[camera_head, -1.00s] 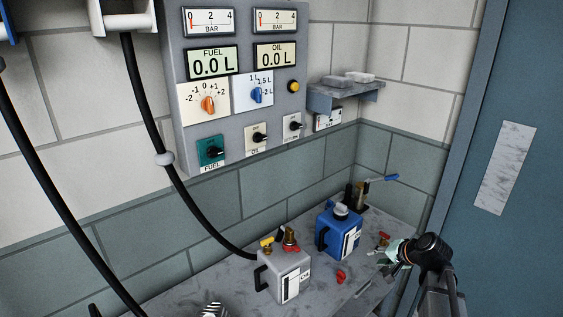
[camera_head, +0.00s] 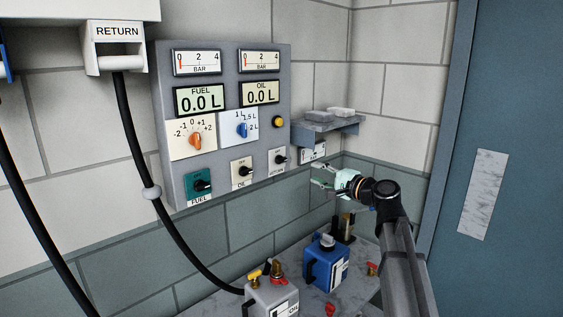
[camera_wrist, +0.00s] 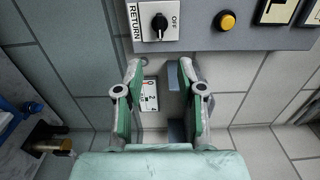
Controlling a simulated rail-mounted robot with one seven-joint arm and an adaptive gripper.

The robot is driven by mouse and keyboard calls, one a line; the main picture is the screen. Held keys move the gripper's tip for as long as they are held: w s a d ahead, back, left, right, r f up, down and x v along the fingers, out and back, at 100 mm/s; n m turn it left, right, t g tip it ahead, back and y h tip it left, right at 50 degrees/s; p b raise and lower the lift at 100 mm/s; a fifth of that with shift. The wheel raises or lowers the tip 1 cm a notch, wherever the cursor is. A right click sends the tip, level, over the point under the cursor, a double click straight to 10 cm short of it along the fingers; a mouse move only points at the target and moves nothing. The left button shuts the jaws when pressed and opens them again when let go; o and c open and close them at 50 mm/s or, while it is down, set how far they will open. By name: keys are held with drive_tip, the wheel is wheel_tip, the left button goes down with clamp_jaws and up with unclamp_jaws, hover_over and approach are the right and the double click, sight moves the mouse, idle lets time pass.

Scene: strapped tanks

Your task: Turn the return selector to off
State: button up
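The return selector (camera_head: 281,157) is a black knob on a white plate at the lower right of the grey wall panel. It also shows in the wrist view (camera_wrist: 158,22), where OFF is to the right of the knob and RETURN to the left. Its pointer seems to lie crosswise to the OFF mark, to the right in the head view. My gripper (camera_head: 320,176) is right of and a little below the selector, apart from it. In the wrist view its two green-padded fingers (camera_wrist: 158,72) are spread with nothing between them, and the selector lies beyond their tips.
The yellow button (camera_head: 278,122) is above the selector; the oil selector (camera_head: 242,171) is to its left. A small shelf (camera_head: 325,131) juts from the wall close above my gripper. A blue can (camera_head: 322,265) and a grey can (camera_head: 272,298) stand on the counter below.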

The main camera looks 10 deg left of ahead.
sight(283, 161)
drive_tip(key=p+x, duration=0.3)
drive_tip(key=x, duration=1.1)
drive_tip(key=shift+r, duration=0.1)
drive_tip(key=shift+w+a+p, duration=0.35)
drive_tip(key=shift+a+p, duration=0.05)
drive_tip(key=shift+a, duration=0.1)
clamp_jaws()
